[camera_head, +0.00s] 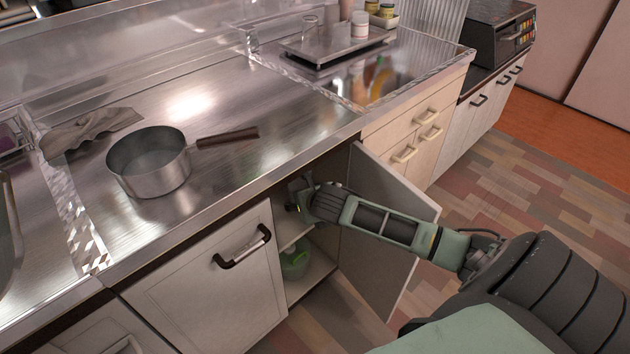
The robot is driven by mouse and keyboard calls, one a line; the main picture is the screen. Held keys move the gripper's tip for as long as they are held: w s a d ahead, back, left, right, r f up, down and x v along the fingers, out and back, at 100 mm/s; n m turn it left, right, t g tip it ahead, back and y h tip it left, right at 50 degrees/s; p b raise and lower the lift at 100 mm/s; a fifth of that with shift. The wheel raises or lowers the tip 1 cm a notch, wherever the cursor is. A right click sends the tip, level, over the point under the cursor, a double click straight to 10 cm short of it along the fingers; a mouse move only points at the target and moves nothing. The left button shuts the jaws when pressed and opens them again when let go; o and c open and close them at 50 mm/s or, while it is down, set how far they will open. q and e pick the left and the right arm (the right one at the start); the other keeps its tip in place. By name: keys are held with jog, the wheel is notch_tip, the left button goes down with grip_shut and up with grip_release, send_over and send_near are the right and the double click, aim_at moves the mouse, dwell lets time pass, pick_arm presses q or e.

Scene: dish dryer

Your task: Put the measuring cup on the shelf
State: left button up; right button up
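My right arm comes in from the right and reaches into the open cabinet under the counter. My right gripper (293,197) is at the cabinet's upper opening, just under the counter edge. Its fingers are small and mostly hidden, so I cannot tell whether they are open or hold something. A light shelf (291,233) shows inside the cabinet below the gripper. I cannot clearly make out a measuring cup; it may be hidden by the gripper or the counter. A clear glass vessel (309,30) stands at the back of the counter. My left gripper is not in view.
The open cabinet door (372,262) stands right of the opening, behind my forearm. A green object (295,263) sits low in the cabinet. A saucepan (150,178) and a grey cloth (88,131) lie on the steel counter (255,95). A tray (325,50) is farther back.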

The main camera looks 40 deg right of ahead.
pick_arm(q)
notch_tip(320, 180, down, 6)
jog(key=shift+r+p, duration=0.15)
jog(key=shift+p, duration=0.45)
pick_arm(e)
jog(key=s+a+f+m+g+y, duration=0.1)
jog(key=s+a+f+m, duration=0.3)
jog(key=s+m, duration=0.5)
jog(key=s+a+f+m+g+y, duration=0.1)
jog(key=s+a+f+m+g, duration=0.2)
jog(key=s+a+f+m, duration=0.2)
jog(key=s+a+f+m+g+y, duration=0.1)
jog(key=s+a+f+m, duration=0.4)
jog(key=s+a+m, duration=0.4)
jog(key=s+m, duration=0.5)
jog(key=m, duration=0.2)
jog(key=shift+a+m+g, duration=0.25)
jog(key=shift+m+g, duration=0.05)
jog(key=shift+g, duration=0.1)
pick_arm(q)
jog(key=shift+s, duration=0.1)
pick_arm(e)
jog(key=shift+s+f, duration=0.1)
